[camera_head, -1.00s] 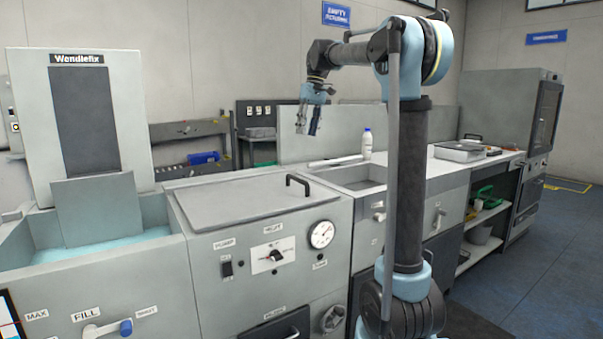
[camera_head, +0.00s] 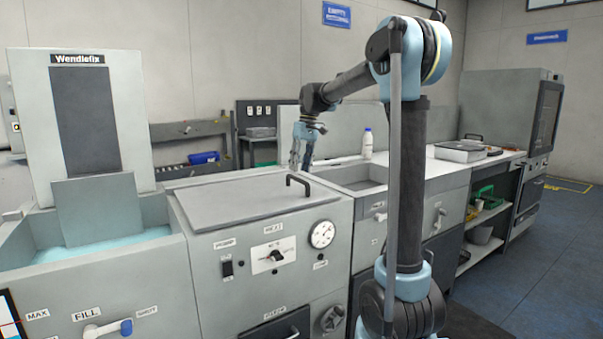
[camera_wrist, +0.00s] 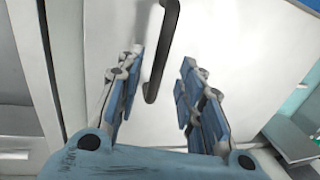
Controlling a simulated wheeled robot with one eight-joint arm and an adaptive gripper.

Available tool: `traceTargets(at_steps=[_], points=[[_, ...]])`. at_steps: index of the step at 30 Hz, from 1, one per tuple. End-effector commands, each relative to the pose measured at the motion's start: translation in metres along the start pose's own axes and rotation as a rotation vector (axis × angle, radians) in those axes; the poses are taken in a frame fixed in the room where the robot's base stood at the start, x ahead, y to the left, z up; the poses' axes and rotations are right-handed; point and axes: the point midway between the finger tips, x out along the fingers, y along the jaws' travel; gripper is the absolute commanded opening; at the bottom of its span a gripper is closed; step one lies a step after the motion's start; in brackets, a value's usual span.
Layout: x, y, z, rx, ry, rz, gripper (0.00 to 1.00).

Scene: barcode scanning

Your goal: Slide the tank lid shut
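The tank lid (camera_head: 240,200) is a flat grey panel lying on the middle cabinet, with a black bar handle (camera_head: 298,179) near its right end. In the wrist view the lid (camera_wrist: 235,45) is a pale surface, and the handle (camera_wrist: 165,45) shows between my fingers. My gripper (camera_head: 301,163) points down just above the handle in the head view. In the wrist view my gripper (camera_wrist: 161,62) is open, with a clear gap on both sides of the handle. I see no contact with it.
An open basin of blue liquid (camera_head: 95,248) lies left of the lid, below the Wendlefix machine (camera_head: 85,120). A sink (camera_head: 362,186) and a white bottle (camera_head: 367,145) are to the right. The lid's top is otherwise clear.

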Motion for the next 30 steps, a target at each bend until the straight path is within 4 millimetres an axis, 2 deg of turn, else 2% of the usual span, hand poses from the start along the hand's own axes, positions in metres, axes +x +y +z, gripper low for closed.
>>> traceTargets(at_steps=[3, 9, 19, 20, 24, 28, 29, 30], points=[[0.017, 0.0, 0.0, -0.001, 0.0, 0.0, 0.35], [0.032, 0.0, 0.0, -0.001, 0.0, 0.0, 0.35], [0.036, 0.0, 0.0, 0.0, 0.0, 0.0, 0.35], [0.036, 0.0, 0.0, 0.0, 0.0, 0.0, 0.32], [0.035, 0.001, 0.0, 0.0, 0.0, 0.0, 0.01], [0.035, 0.001, 0.0, 0.001, 0.0, 0.0, 0.0], [0.033, 0.011, 0.008, 0.005, 0.001, 0.0, 0.0], [0.034, 0.007, 0.005, 0.003, 0.0, 0.0, 0.0]])
